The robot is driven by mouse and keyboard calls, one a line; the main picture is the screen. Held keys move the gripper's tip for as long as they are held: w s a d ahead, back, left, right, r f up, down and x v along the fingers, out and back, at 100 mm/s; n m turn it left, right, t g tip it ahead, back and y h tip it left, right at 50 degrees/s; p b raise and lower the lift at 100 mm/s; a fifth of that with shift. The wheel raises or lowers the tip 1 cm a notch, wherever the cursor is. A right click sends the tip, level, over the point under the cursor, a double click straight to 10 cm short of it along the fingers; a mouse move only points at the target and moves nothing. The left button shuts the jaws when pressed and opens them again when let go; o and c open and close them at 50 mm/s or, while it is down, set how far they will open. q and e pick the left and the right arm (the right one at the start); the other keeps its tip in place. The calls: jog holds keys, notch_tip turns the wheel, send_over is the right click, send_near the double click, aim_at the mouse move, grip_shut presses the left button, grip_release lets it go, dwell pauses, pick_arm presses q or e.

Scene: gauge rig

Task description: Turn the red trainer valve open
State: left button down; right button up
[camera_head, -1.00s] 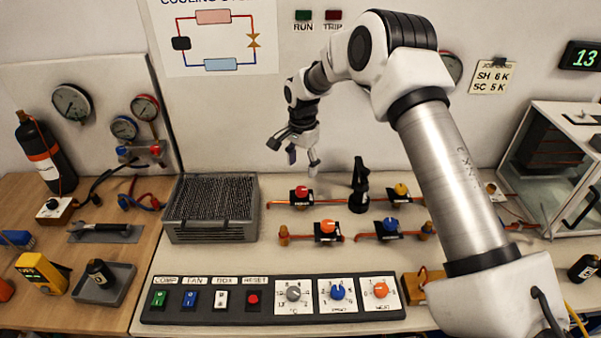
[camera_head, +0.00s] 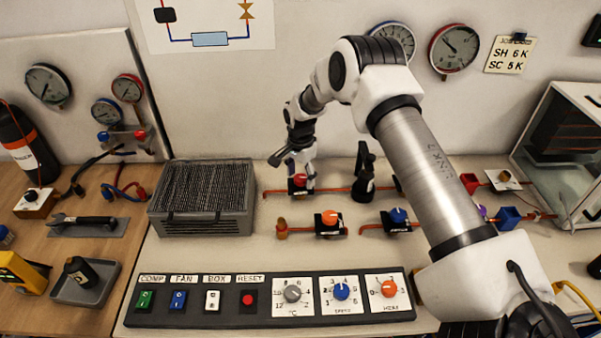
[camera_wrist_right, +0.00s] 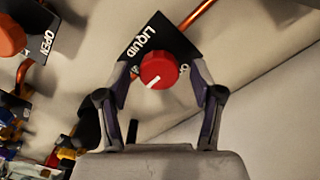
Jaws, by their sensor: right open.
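The red trainer valve (camera_head: 299,179) sits on a black plate in a copper pipe at the back of the bench. In the right wrist view its red knob (camera_wrist_right: 158,71) has a white pointer line and stands in front of a plate (camera_wrist_right: 160,40) marked LIQUID. My right gripper (camera_head: 299,168) is over the valve in the head view. In the wrist view the right gripper (camera_wrist_right: 160,82) is open, with one finger on each side of the red knob. I cannot tell whether the fingers touch it. My left gripper is not in view.
An orange-knobbed valve (camera_head: 329,219) and a blue-knobbed valve (camera_head: 398,217) are in front of the red one. A black upright part (camera_head: 364,172) stands close to its right. A grey finned box (camera_head: 203,200) is to the left; the control panel (camera_head: 262,285) lies in front.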

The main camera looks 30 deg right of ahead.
jog(key=c, duration=1.1)
jog(key=shift+c, duration=0.2)
jog(key=shift+n, duration=0.5)
jog(key=n+b, duration=0.1)
jog(key=n, duration=0.2)
jog(key=shift+f+n, duration=0.1)
jog(key=shift+n, duration=0.3)
jog(key=n+b, duration=0.1)
jog(key=n, duration=0.3)
jog(key=shift+s+n, duration=0.1)
jog(key=shift+n, duration=0.2)
jog(key=n+b, duration=0.1)
jog(key=n, duration=0.7)
jog(key=shift+n+b, duration=0.3)
jog(key=shift+b, duration=0.1)
